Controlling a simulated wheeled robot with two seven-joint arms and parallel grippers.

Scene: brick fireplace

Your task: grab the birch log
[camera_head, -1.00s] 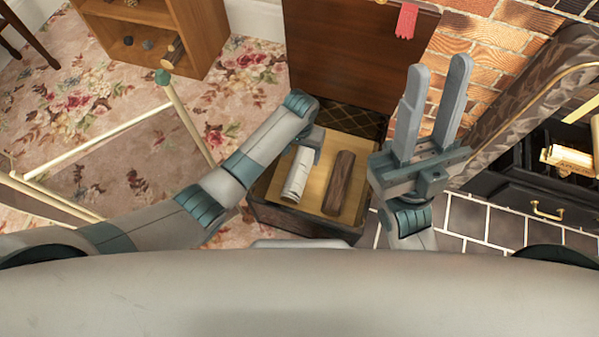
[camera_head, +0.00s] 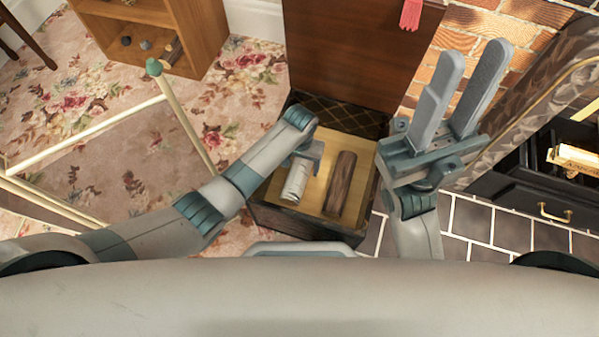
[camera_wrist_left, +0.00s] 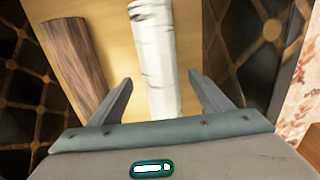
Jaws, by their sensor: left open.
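The birch log (camera_head: 295,182), white with dark marks, lies on the tan floor of an open chest (camera_head: 300,222). It also shows in the left wrist view (camera_wrist_left: 153,50). My left gripper (camera_head: 304,152) is over the log's far end in the head view, which it partly hides. In the left wrist view its open fingers (camera_wrist_left: 164,90) lie on either side of the log with gaps to both. Whether the fingertips are down at the log's height I cannot tell. My right gripper (camera_head: 474,54) is open and empty, raised right of the chest.
A dark brown log (camera_head: 340,183) lies beside the birch log, to its right in the head view. The chest's raised lid (camera_head: 350,50) stands behind. A black drawer unit (camera_head: 530,185) is at the right, a wooden shelf (camera_head: 210,30) at the back left.

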